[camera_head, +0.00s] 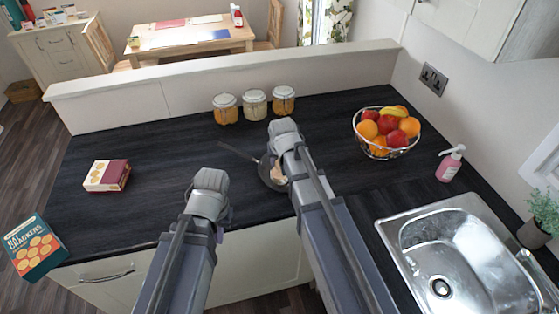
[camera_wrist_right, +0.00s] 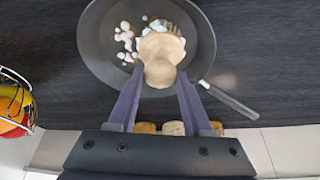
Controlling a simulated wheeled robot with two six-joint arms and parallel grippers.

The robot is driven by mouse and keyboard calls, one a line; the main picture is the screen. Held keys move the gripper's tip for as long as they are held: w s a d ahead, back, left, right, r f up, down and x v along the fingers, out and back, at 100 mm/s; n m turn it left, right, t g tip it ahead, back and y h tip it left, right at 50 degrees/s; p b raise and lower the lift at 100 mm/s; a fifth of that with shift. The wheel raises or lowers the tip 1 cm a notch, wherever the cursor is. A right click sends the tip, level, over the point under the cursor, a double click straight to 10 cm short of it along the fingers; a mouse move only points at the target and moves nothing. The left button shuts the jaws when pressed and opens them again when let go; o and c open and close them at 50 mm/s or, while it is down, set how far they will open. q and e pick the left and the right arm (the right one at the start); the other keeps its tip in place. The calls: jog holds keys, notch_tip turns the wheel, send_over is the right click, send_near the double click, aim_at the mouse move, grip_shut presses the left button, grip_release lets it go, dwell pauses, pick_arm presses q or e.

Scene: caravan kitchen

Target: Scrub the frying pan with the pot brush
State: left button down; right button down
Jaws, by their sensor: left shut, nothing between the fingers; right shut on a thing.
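The dark frying pan (camera_head: 265,178) lies on the black worktop, partly hidden by my right arm; its handle points to the back left. In the right wrist view the pan (camera_wrist_right: 100,50) shows whitish bits on its inner surface. My right gripper (camera_wrist_right: 158,88) is shut on the tan pot brush (camera_wrist_right: 161,50), whose rounded body is over the pan's inside. Whether the bristles touch the pan cannot be told. The brush shows in small part in the head view (camera_head: 278,173). My left gripper (camera_head: 224,216) is shut and empty, above the worktop's front, left of the pan.
Three jars (camera_head: 254,105) stand behind the pan by the low wall. A fruit bowl (camera_head: 386,133), a pink soap bottle (camera_head: 450,164) and the sink (camera_head: 455,255) are to the right. A small box (camera_head: 106,175) and a cracker box (camera_head: 35,248) are left.

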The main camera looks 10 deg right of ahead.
jog(key=shift+s+d, duration=0.35)
jog(key=shift+d, duration=0.2)
jog(key=shift+s+d, duration=0.35)
jog(key=shift+d, duration=0.2)
jog(key=shift+w, duration=0.1)
jog(key=shift+w+d, duration=0.3)
jog(key=shift+d, duration=0.35)
jog(key=shift+w+d, duration=0.25)
jog(key=shift+d, duration=0.35)
jog(key=shift+w, duration=0.15)
jog(key=shift+w+d+r, duration=0.1)
jog(key=shift+w, duration=1.25)
